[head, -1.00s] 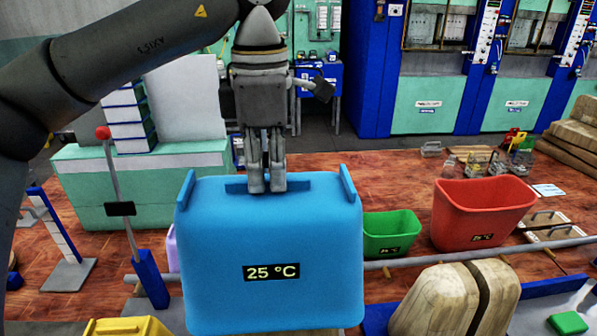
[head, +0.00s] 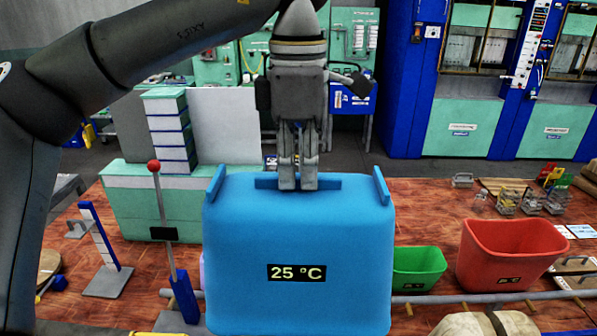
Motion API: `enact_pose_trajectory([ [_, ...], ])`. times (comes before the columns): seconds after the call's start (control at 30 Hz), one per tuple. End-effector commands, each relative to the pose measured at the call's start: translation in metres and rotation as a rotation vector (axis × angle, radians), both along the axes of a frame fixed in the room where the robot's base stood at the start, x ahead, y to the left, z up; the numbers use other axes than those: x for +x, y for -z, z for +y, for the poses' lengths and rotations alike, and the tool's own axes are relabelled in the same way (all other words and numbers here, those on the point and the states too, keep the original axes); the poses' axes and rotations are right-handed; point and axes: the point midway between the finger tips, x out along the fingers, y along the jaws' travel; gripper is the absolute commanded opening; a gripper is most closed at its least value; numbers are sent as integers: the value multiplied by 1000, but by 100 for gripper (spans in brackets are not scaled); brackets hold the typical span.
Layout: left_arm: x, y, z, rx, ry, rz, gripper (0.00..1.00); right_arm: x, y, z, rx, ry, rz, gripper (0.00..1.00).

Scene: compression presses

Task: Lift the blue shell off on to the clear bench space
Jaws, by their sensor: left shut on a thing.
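The blue shell (head: 296,232) is a large upside-down tub with a "25 °C" label on its front and raised tabs on its top. It fills the lower middle of the head view. My left gripper (head: 298,186) points straight down and is shut on the shell's top middle ridge. What lies under the shell is hidden. The wooden bench (head: 425,206) shows bare to the right of and behind the shell. My right gripper is not in view.
A green bin (head: 417,268) and a red bin (head: 511,253) stand right of the shell. A red-knobbed lever (head: 162,215) stands close on its left, before a mint-green box (head: 118,212). A grey rail (head: 455,298) runs along the front. Wire baskets (head: 520,202) sit at the back right.

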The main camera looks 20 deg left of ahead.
Motion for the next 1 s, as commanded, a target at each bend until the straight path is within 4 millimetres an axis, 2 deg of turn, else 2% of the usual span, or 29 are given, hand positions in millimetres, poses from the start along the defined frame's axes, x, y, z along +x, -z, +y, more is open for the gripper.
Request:
enact_pose_trajectory([
  [0.03,0,-12,0,0,0,-2,0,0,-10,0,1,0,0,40],
  [0.1,0,-21,0,0,0,-3,0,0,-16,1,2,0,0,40],
  [0.17,1,-23,-1,-2,1,-5,0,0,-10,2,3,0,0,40],
  [0.6,0,-75,-1,1,-1,-5,0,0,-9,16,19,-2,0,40],
  [0.8,0,-90,-1,1,2,-2,0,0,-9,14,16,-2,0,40],
  [1.0,0,-96,0,1,2,-2,0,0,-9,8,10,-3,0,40],
])
